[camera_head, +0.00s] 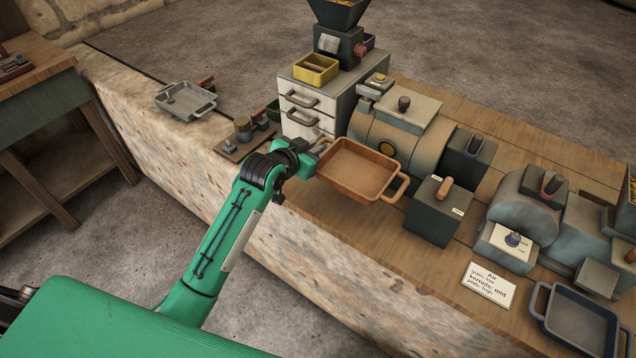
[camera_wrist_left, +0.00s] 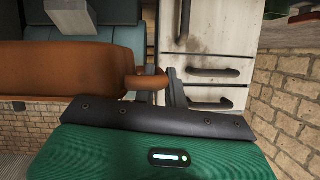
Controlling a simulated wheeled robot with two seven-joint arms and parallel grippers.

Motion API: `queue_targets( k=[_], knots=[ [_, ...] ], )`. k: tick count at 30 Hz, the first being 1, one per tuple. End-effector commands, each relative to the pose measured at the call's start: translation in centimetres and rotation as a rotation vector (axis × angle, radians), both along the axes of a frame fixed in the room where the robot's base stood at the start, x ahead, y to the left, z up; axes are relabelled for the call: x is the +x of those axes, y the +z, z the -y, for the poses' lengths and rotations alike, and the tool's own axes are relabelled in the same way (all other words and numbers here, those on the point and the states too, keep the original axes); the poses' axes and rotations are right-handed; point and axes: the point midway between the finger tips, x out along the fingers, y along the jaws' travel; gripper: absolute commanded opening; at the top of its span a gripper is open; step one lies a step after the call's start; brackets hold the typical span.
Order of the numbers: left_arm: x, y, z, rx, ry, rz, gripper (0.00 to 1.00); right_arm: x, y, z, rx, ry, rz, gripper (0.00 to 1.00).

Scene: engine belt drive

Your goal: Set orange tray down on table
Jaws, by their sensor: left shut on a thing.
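The orange tray (camera_head: 357,171) is a shallow rectangular pan with a loop handle at each end. In the head view it is in front of the drawer cabinet and the large grey drum machine, over the wooden table (camera_head: 330,226). My left gripper (camera_head: 316,150) is shut on the tray's left handle. In the left wrist view the tray (camera_wrist_left: 60,70) shows side-on and roughly level, with its handle (camera_wrist_left: 147,82) between the fingers (camera_wrist_left: 172,88). I cannot tell whether the tray's underside touches the table. My right gripper is not in view.
A white drawer cabinet (camera_head: 303,108) stands behind the gripper. A dark box with an orange lever (camera_head: 436,208) is close to the tray's right. A grey tray (camera_head: 186,99) is at the left and a dark blue tray (camera_head: 580,322) at the lower right. A card (camera_head: 488,286) lies in front.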

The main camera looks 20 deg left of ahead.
Motion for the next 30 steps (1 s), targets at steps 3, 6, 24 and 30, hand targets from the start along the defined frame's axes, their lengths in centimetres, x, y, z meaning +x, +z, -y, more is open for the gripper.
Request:
queue_targets(
  k=[3,6,24,30],
  knots=[
    [-0.1,-3.3,0.0,-0.001,0.002,-0.005,0.0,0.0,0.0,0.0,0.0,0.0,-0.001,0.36],
    [0.0,-5.4,0.0,0.0,0.001,-0.002,0.0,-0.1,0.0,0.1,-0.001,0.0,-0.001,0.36],
    [0.0,-11.8,0.0,0.0,0.0,0.001,0.0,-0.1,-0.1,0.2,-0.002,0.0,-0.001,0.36],
    [0.0,-11.8,0.0,0.001,0.0,0.0,0.18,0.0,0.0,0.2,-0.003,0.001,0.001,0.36]
  ],
)
